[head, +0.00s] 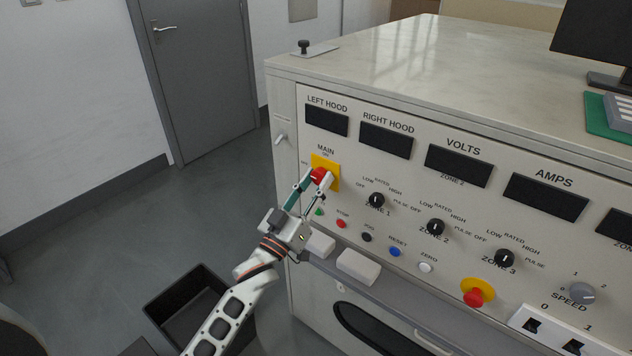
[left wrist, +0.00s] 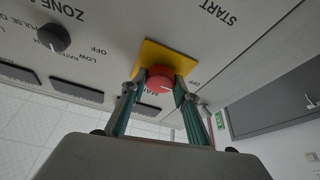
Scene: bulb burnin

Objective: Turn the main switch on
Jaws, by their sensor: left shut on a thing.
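The main switch is a red knob (head: 318,175) on a yellow plate (head: 333,170), under the word MAIN on the machine's front panel. It also shows in the left wrist view as a red knob (left wrist: 160,79) on a yellow plate (left wrist: 166,56). My left gripper (head: 316,182) is shut on the red knob, with a fingertip at each side of it. In the left wrist view the knob lies between the two fingers (left wrist: 158,88). The knob's exact setting is hard to read. My right gripper is not in view.
The dark displays, LEFT HOOD (head: 326,119) and RIGHT HOOD (head: 386,139) among them, are blank. The ZONE 1 knob (head: 376,200) and small push buttons, such as a red one (head: 341,223), are close by. A red emergency button (head: 473,297) sits lower right. A black bin (head: 188,306) stands on the floor.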

